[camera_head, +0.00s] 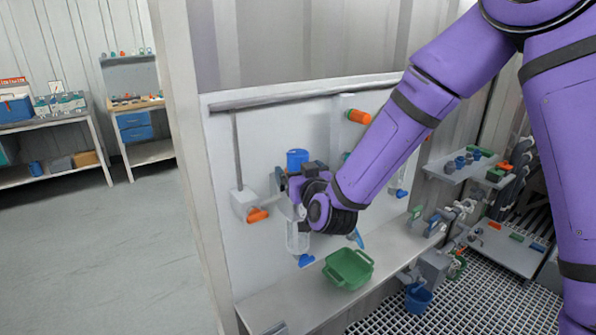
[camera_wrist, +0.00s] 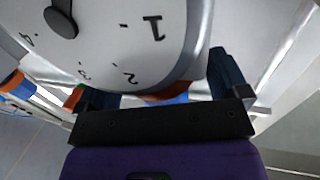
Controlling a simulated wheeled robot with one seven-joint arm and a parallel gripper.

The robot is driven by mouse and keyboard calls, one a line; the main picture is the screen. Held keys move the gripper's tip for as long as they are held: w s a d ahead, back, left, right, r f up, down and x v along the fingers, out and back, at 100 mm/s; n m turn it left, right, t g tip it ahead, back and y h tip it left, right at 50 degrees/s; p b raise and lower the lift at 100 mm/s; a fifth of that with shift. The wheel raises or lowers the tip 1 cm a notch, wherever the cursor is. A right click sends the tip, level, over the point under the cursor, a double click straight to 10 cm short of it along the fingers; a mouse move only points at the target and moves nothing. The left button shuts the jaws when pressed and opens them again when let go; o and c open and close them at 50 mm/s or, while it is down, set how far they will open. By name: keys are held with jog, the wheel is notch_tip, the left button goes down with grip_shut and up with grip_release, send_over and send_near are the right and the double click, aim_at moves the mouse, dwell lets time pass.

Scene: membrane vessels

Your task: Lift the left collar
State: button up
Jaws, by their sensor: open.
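A blue cylindrical collar (camera_head: 297,160) shows at the upper left of the white wall panel, just above my gripper. I cannot tell for sure that it is the left collar. A clear vessel (camera_head: 297,237) hangs below, with a blue valve handle (camera_head: 306,260) at its foot. My gripper (camera_head: 292,182) is open in front of the panel and hides the middle of this assembly. In the wrist view its dark fingers (camera_wrist: 160,84) stand wide apart, with an orange and blue part (camera_wrist: 166,97) partly visible between them. I cannot tell whether they touch it.
A white numbered dial (camera_wrist: 120,35) fills the upper wrist view, close to the fingers. An orange handle (camera_head: 257,215) sits left of the vessel and an orange cap (camera_head: 358,117) above right. A green tray (camera_head: 348,268) stands on the ledge below. Open floor lies left.

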jog(key=shift+w+a, duration=0.15)
jog(key=shift+w, duration=0.3)
jog(key=c, duration=1.3)
jog(key=shift+o, duration=0.2)
jog(key=shift+r, duration=0.7)
jog(key=o, duration=1.3)
jog(key=shift+c, duration=0.2)
jog(key=shift+s, duration=0.1)
jog(key=v, duration=1)
jog(key=shift+s, duration=0.3)
